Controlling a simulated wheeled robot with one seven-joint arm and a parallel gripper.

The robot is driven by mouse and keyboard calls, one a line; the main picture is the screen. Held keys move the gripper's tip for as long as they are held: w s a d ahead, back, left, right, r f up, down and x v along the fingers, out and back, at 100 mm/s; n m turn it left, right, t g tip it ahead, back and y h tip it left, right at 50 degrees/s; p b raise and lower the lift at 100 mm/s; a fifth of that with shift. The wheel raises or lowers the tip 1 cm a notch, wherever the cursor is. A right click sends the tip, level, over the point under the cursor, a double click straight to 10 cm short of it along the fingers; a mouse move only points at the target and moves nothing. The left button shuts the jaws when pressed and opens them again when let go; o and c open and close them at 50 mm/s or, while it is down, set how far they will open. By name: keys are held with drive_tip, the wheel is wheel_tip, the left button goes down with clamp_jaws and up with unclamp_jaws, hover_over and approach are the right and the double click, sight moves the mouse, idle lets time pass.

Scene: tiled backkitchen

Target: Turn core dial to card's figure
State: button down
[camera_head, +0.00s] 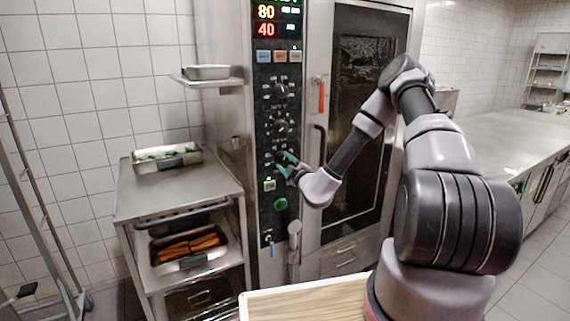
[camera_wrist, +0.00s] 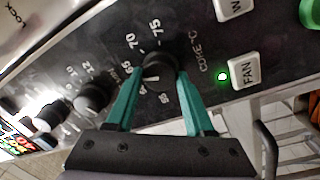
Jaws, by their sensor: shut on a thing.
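The core dial (camera_wrist: 158,66) is a black round knob on the dark control panel (camera_wrist: 200,65), beside a "CORE °C" label. Figures such as 70 and 75 stand around it. A pale line shows by its lower side, but I cannot tell which figure it points to. My gripper (camera_wrist: 160,78) is shut on the dial, one green finger on each side. In the head view my gripper (camera_head: 286,165) is at the third knob down the oven panel and mostly hides it. I cannot make out a card with a readable figure.
Two other knobs (camera_head: 281,91) (camera_head: 281,126) sit above on the panel, under a display (camera_head: 266,20) reading 80 and 40. A lit FAN button (camera_wrist: 246,70) is close to my right finger. The oven's door handle (camera_head: 320,150) and a steel trolley (camera_head: 175,190) flank the panel.

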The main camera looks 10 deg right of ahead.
drive_tip(key=shift+m, duration=0.6)
drive_tip(key=shift+c, duration=1.4)
unclamp_jaws()
drive_tip(key=v, duration=1)
drive_tip(key=shift+s, duration=0.45)
drive_tip(key=shift+d, duration=0.15)
